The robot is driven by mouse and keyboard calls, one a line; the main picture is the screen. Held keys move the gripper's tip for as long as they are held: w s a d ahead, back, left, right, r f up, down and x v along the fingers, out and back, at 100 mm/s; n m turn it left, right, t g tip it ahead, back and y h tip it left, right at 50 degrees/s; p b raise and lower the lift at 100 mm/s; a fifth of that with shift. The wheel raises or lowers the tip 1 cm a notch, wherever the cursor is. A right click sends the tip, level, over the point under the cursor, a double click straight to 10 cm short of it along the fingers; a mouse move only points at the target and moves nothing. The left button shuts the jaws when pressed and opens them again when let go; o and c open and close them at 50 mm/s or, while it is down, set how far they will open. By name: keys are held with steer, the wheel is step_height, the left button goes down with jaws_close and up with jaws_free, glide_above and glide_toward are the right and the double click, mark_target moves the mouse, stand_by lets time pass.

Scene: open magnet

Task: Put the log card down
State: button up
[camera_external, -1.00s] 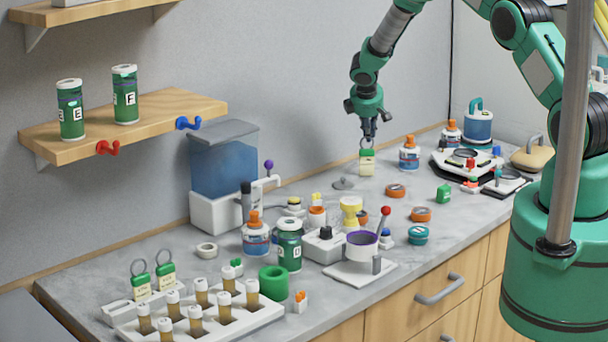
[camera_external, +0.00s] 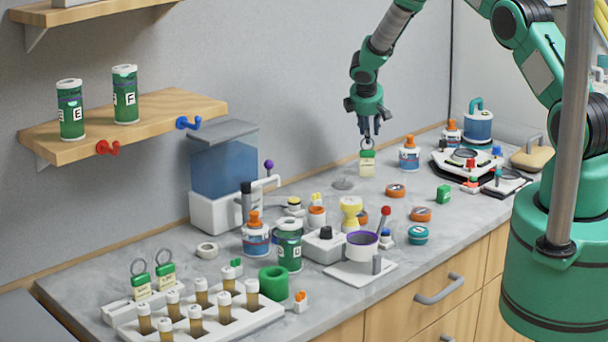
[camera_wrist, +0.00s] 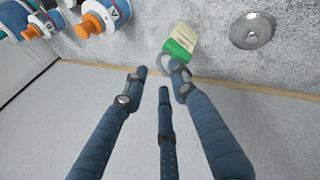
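The log card (camera_external: 367,165) is a cream card with a green top and a grey ring, upright near the back of the counter in the external view. It also shows in the wrist view (camera_wrist: 180,44), with its ring close to the right fingertip. My gripper (camera_external: 369,128) is just above the card, around the top of the ring. In the wrist view my gripper (camera_wrist: 158,78) has its three dark blue fingers spread, with gaps between the tips. I cannot tell whether the ring still touches a finger, or whether the card's lower edge rests on the counter.
A round metal disc (camera_external: 343,184) lies just left of the card. A white bottle with an orange cap (camera_external: 409,157) stands to its right, and an orange tin (camera_external: 396,191) lies in front. Two similar cards (camera_external: 141,287) stand at the front left.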

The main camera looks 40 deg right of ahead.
steer(key=b+v, duration=0.1)
steer(key=v, duration=1)
steer(key=shift+r, duration=0.2)
steer(key=shift+s+a, duration=0.1)
steer(key=shift+s, duration=0.05)
steer(key=s+a+r+m, duration=0.1)
steer(key=s+a+r, duration=0.3)
steer(key=s+r, duration=0.45)
steer(key=s+a+r+m+t+y, duration=0.15)
steer(key=s+a+r, duration=0.4)
steer(key=r, duration=0.55)
steer(key=s+a+r+m+g, duration=0.15)
steer(key=s+a+r, duration=0.25)
steer(key=s+r, duration=0.45)
steer(key=s+a+r+m+y, duration=0.1)
steer(key=s+a, duration=0.3)
steer(key=s, duration=0.6)
steer(key=s+a+r+m+t+y, duration=0.1)
steer(key=s+a, duration=0.4)
steer(key=s, duration=0.6)
steer(key=s+a+r+t+y, duration=0.1)
steer(key=s+a+r, duration=0.2)
steer(key=s, duration=0.8)
steer(key=a, duration=0.2)
steer(key=shift+a+r+m+y, duration=0.25)
steer(key=shift+r+m+y, duration=0.05)
steer(key=shift+m+y, duration=0.1)
steer(key=shift+f+b, duration=0.1)
steer(key=shift+b, duration=0.2)
